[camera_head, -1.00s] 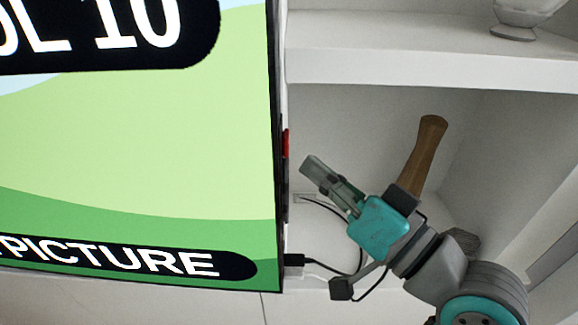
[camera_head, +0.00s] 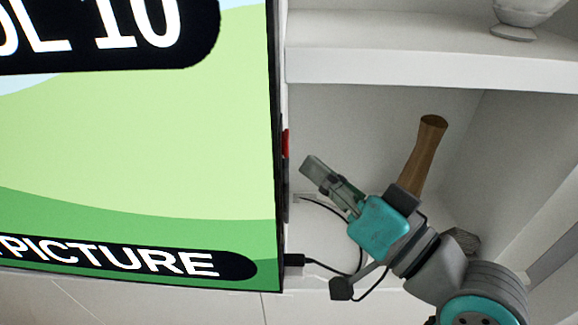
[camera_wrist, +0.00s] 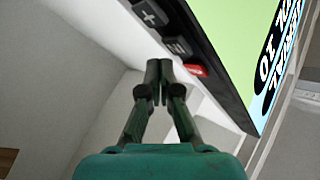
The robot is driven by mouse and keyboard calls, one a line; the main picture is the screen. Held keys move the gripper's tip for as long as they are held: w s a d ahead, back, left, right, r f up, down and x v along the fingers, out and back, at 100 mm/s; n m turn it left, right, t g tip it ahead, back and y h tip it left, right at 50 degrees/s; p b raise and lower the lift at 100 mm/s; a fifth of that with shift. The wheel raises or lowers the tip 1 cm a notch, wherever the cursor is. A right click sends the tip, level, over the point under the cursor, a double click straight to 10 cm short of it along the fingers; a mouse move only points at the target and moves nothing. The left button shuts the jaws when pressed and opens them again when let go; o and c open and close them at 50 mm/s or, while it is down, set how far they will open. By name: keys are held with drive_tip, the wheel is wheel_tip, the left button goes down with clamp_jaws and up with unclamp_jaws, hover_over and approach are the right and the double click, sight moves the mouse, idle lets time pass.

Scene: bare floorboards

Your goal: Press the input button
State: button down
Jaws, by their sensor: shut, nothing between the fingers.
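A TV (camera_head: 150,140) fills the left of the head view, its screen green with "PICTURE" and "OL 10" text. Its dark side edge carries a red button (camera_head: 285,143). In the wrist view the edge shows a plus button (camera_wrist: 150,14), another dark button (camera_wrist: 178,47) with an unclear mark, and the red button (camera_wrist: 197,71). I cannot tell which is the input button. My gripper (camera_head: 308,165) is shut and empty, just right of the TV edge and slightly below the red button in the head view. In the wrist view its fingertips (camera_wrist: 158,66) appear left of the red button, seemingly apart from it.
A black cable plug (camera_head: 294,260) sticks out of the TV's lower edge.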

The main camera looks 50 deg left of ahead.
drive_tip(key=shift+s+a, duration=0.1)
drive_tip(key=shift+s+a, duration=0.2)
drive_tip(key=shift+s, duration=0.05)
drive_tip(key=shift+s+a, duration=0.3)
idle(1.1)
drive_tip(key=shift+w+d, duration=0.6)
idle(0.4)
drive_tip(key=shift+w+d, duration=1.65)
drive_tip(key=shift+w, duration=0.25)
drive_tip(key=shift+f, duration=0.1)
idle(0.5)
